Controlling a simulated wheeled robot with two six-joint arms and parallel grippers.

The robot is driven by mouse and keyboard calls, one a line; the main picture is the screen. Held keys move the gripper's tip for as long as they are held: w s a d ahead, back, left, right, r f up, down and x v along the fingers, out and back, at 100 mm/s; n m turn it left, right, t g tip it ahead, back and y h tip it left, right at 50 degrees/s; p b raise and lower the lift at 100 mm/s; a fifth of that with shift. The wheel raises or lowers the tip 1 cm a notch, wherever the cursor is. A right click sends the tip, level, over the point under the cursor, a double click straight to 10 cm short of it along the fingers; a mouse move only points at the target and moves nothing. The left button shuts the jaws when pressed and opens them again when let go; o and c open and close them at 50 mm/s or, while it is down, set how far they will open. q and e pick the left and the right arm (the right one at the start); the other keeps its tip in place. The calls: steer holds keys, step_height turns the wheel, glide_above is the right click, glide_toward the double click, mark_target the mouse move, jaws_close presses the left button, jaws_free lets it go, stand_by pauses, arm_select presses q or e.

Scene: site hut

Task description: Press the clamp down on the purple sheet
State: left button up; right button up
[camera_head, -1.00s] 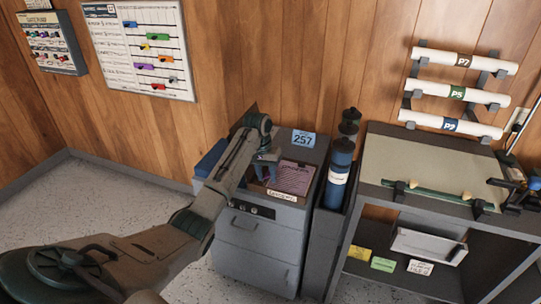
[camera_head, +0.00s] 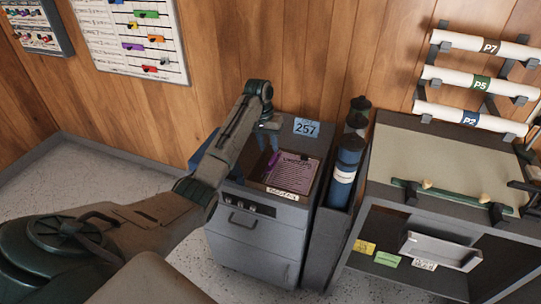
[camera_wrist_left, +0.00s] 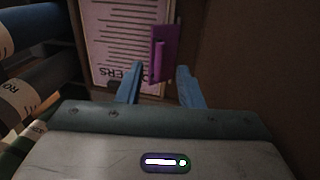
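The purple clamp (camera_head: 272,161) is at the sheet's left edge. In the left wrist view the clamp (camera_wrist_left: 163,50) is upright in the picture, overlapping the sheet's right edge; I cannot tell whether it is pressed flat. My left gripper (camera_head: 267,141) is behind the clamp, its blue fingers pointing down. In the left wrist view its fingertips (camera_wrist_left: 160,68) are apart with nothing held, the clamp ahead between them. My right gripper is not in view.
A blue card marked 257 (camera_head: 306,127) stands behind the sheet. A blue cylinder (camera_head: 346,168) stands right of the grey cabinet (camera_head: 252,242). Further right is a bench (camera_head: 440,160) with rolls above it. Wooden walls close off the back.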

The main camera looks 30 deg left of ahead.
mark_target(272, 160)
arm_select(q)
steer(key=shift+w+d+f+p, duration=0.1)
steer(key=shift+d+f+p, duration=0.1)
steer(key=shift+f, duration=1.15)
steer(key=shift+d+f+p, duration=0.15)
steer(key=shift+d+f, duration=0.05)
steer(key=shift+f, duration=1.1)
steer(key=shift+r, duration=0.1)
jaws_close()
